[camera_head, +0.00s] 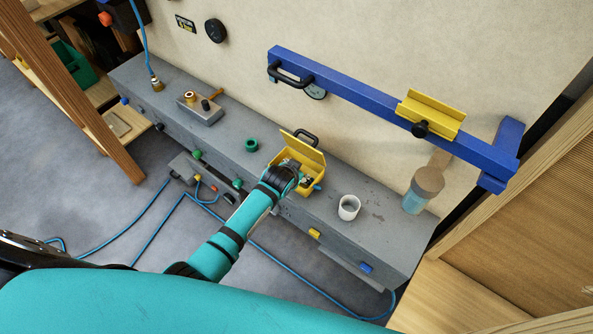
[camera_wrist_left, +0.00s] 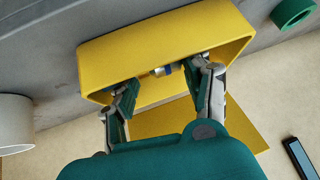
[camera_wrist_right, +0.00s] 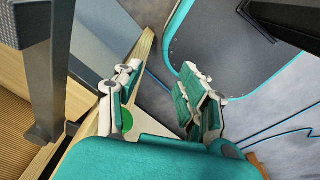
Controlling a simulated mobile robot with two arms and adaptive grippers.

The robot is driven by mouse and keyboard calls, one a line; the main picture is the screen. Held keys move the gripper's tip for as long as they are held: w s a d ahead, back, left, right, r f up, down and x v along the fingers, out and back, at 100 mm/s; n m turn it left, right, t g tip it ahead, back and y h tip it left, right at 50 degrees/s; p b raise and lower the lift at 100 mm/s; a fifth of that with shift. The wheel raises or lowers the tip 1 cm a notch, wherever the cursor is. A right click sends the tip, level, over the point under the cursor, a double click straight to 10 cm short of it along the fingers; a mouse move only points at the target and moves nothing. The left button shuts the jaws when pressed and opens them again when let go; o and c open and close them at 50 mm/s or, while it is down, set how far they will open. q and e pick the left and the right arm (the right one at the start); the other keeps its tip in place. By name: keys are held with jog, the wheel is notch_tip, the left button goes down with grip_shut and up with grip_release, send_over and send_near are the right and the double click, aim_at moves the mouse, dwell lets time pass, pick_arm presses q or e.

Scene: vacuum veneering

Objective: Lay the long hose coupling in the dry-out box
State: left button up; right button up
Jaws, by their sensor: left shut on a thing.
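The yellow dry-out box (camera_head: 303,151) stands on the grey bench with its lid open. It also fills the middle of the left wrist view (camera_wrist_left: 150,48). My left gripper (camera_head: 298,178) reaches into its mouth. In the left wrist view my left gripper (camera_wrist_left: 165,76) is shut on the hose coupling (camera_wrist_left: 162,70), a small piece with brass and blue parts, lying across between the fingertips inside the box opening. The fingers hide its ends, so I cannot tell whether it touches the box. My right gripper (camera_wrist_right: 160,82) is open and empty, away from the bench.
A white cup (camera_head: 349,207) stands right of the box, a green ring (camera_head: 252,145) left of it. A grey block with fittings (camera_head: 200,108) and a brass hose end (camera_head: 157,85) are farther left. A blue rail (camera_head: 360,100) crosses the wall above.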

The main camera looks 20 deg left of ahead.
pick_arm(q)
jog(key=o, duration=1.2)
jog(key=v, duration=1.2)
jog(key=shift+f, duration=0.1)
